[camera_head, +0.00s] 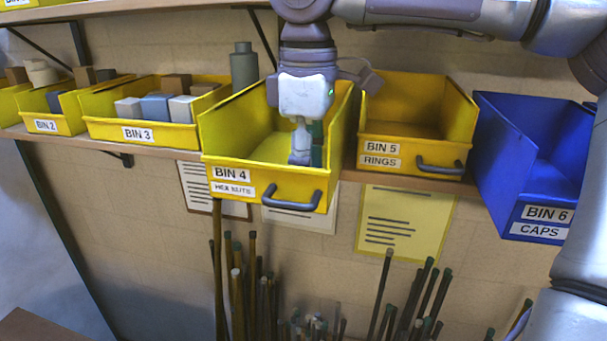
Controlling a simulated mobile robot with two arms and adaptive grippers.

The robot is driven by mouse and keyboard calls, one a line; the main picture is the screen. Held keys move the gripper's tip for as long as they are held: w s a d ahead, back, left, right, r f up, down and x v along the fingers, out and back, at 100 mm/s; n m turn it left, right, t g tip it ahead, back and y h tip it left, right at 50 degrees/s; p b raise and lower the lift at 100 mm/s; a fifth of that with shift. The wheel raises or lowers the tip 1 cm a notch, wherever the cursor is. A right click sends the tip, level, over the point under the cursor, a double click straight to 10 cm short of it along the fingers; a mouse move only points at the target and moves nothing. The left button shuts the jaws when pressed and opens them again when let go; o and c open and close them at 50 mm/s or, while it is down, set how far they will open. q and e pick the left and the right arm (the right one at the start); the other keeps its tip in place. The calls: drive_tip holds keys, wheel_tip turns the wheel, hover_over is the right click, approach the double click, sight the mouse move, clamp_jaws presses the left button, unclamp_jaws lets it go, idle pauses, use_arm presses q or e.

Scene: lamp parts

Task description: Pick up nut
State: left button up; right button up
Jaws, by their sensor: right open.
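The yellow bin 4 (222,148), labelled "HEX NUTS", sits on the shelf and sticks out past its front edge. My right gripper (302,158) points down into the right part of this bin, and its sensed jaws are open. A dark greenish piece (317,150) shows just beside the fingers in the bin; I cannot tell whether it is a nut or part of the gripper. The left part of the bin floor looks bare. No nut is clearly visible, and the gripper hides part of the bin. My left gripper is not in view.
Yellow bin 5 (415,130) for rings stands close on the right, then blue bin 6 (545,185) for caps. Bin 3 (140,120) on the left holds several blocks. A grey bottle (244,68) stands behind. Several rods (238,290) stand below the shelf.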

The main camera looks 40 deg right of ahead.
drive_tip(key=shift+a, duration=0.1)
drive_tip(key=c, duration=0.8)
drive_tip(key=shift+c, duration=0.3)
drive_tip(key=shift+r, duration=0.1)
